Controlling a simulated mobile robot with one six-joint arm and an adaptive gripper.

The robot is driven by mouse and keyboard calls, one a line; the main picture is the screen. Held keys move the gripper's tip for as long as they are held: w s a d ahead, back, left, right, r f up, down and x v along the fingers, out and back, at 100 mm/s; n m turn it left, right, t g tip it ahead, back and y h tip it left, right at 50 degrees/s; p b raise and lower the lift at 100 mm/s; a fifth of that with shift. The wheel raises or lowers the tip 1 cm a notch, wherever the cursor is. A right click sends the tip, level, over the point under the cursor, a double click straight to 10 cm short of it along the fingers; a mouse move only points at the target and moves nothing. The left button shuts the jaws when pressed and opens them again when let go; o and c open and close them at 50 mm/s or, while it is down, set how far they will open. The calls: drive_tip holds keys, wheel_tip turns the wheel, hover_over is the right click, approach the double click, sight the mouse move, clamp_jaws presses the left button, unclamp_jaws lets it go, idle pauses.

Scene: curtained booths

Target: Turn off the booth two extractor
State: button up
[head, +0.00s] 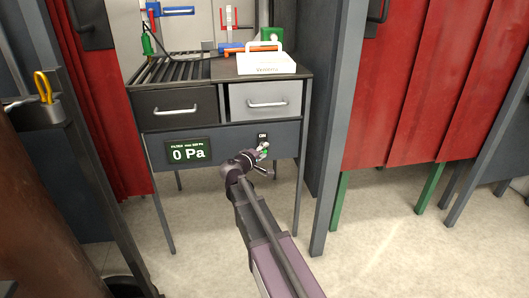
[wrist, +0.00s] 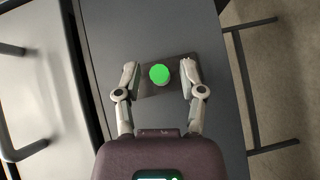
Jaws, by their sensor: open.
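The extractor switch shows in the wrist view as a round green knob (wrist: 159,75) on a dark square plate (wrist: 154,92). In the head view it sits on the grey front panel of the bench under an "ON" label (head: 262,136), largely hidden by my gripper (head: 265,158). My gripper is open in front of the panel. In the wrist view its two fingers (wrist: 160,70) stand on either side of the green knob, with a gap to it on both sides. A display (head: 188,151) left of the switch reads "0 Pa". No booth number is readable.
Above the panel are a dark drawer (head: 178,107) and a light drawer (head: 266,101) with bar handles. The bench top holds a slatted grate (head: 172,68), a white box (head: 266,62) and clamps. Red curtains (head: 440,80) and grey posts flank the bench. Bare floor lies below.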

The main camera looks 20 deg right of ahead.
drive_tip(key=shift+w+d, duration=0.25)
drive_tip(key=shift+d, duration=0.05)
clamp_jaws()
drive_tip(key=shift+f+b, duration=0.2)
drive_tip(key=shift+b, duration=0.1)
drive_tip(key=shift+f+m+t+h+b, duration=0.3)
drive_tip(key=shift+f+m+t+b, duration=0.1)
drive_tip(key=shift+b, duration=0.65)
drive_tip(key=m+h+b, duration=0.1)
drive_tip(key=b, duration=0.1)
drive_tip(key=m+t+h+b, duration=0.1)
drive_tip(key=b, duration=0.1)
drive_tip(key=shift+w+f+m+b, duration=0.2)
drive_tip(key=shift+f+m+b, duration=0.1)
drive_tip(key=shift+f+b, duration=0.1)
drive_tip(key=shift+r, duration=0.1)
